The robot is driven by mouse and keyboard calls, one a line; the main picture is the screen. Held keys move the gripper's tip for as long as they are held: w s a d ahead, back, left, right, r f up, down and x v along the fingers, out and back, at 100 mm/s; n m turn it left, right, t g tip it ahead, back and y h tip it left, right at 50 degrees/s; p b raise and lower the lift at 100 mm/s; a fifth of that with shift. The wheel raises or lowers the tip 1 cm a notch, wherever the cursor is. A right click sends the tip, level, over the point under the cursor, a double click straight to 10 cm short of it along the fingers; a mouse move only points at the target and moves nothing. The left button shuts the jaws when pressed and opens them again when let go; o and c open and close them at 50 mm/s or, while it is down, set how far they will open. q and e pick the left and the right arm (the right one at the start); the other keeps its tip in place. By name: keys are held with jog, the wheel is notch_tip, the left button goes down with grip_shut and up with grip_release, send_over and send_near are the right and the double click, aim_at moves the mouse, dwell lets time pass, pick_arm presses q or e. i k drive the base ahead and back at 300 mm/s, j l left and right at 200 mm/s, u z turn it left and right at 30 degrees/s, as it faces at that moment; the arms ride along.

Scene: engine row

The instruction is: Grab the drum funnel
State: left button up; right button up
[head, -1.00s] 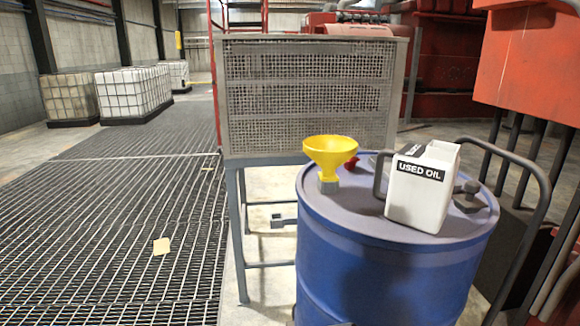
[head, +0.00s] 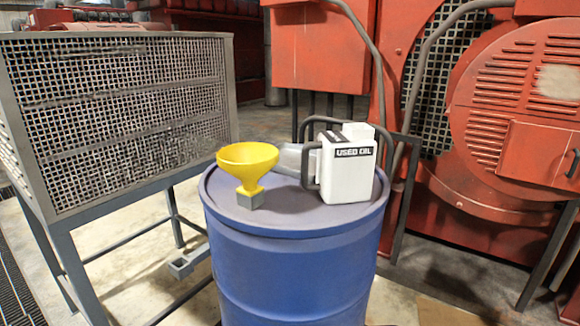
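The yellow drum funnel (head: 247,160) stands upright on the near left part of the blue drum's lid (head: 290,215), its spout in a small grey square fitting (head: 250,199). Its wide mouth faces up and nothing covers it. A white jug labelled "USED OIL" (head: 347,172) stands on the same lid to the right of the funnel, apart from it. Neither of my grippers shows in the head view.
A grey mesh cage on legs (head: 120,110) stands to the left of the drum. Red machinery (head: 510,130) fills the right and back. A dark rail (head: 402,200) rises just right of the drum. Bare floor (head: 440,275) shows at the lower right.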

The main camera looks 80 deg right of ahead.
aim_at(249, 178)
jog(key=i+l+z, duration=0.15)
jog(key=i+z, duration=0.55)
jog(key=z, duration=0.2)
jog(key=i+z, duration=0.45)
jog(key=i+j+z, duration=0.25)
jog(key=z, duration=0.2)
jog(key=i+j+z, duration=0.3)
jog(key=z, duration=0.15)
